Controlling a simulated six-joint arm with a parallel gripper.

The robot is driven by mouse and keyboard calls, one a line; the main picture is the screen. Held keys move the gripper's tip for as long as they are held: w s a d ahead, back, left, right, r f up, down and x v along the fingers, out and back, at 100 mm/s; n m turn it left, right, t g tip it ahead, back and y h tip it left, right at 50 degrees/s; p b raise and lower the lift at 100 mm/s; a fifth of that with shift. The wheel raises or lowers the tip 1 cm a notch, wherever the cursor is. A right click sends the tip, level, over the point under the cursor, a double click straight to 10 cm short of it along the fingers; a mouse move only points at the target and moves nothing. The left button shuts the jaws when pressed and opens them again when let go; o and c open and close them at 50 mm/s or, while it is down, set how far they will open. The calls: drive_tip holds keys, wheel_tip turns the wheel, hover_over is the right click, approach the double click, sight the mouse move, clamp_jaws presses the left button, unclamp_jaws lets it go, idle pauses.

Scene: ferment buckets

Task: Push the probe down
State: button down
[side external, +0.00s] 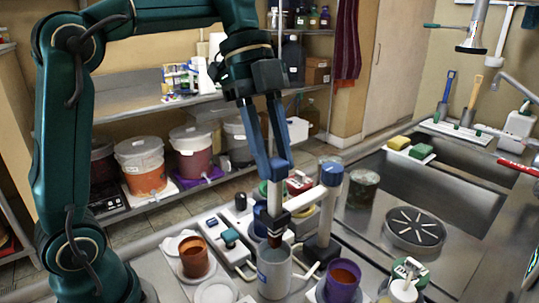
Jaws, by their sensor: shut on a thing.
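A white side arm (306,200) meets the probe at the collar and joins an upright post with a blue cap (332,172). The probe's lower end is at the mouth of a pale grey cup (273,274). I cannot tell how far inside it reaches.
A brown pot (194,258) on a white dish stands to the left, and a purple pot (341,281) to the right, both close to the cup. A round drain plate (415,229) and a sink lie further right. Buckets (141,165) stand on the shelf behind.

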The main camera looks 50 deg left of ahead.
sight(273, 189)
drive_tip(key=shift+f, duration=3)
drive_tip(key=c, duration=0.6)
unclamp_jaws()
drive_tip(key=shift+o, duration=0.2)
drive_tip(key=shift+r, duration=0.15)
drive_tip(key=shift+v, duration=2.5)
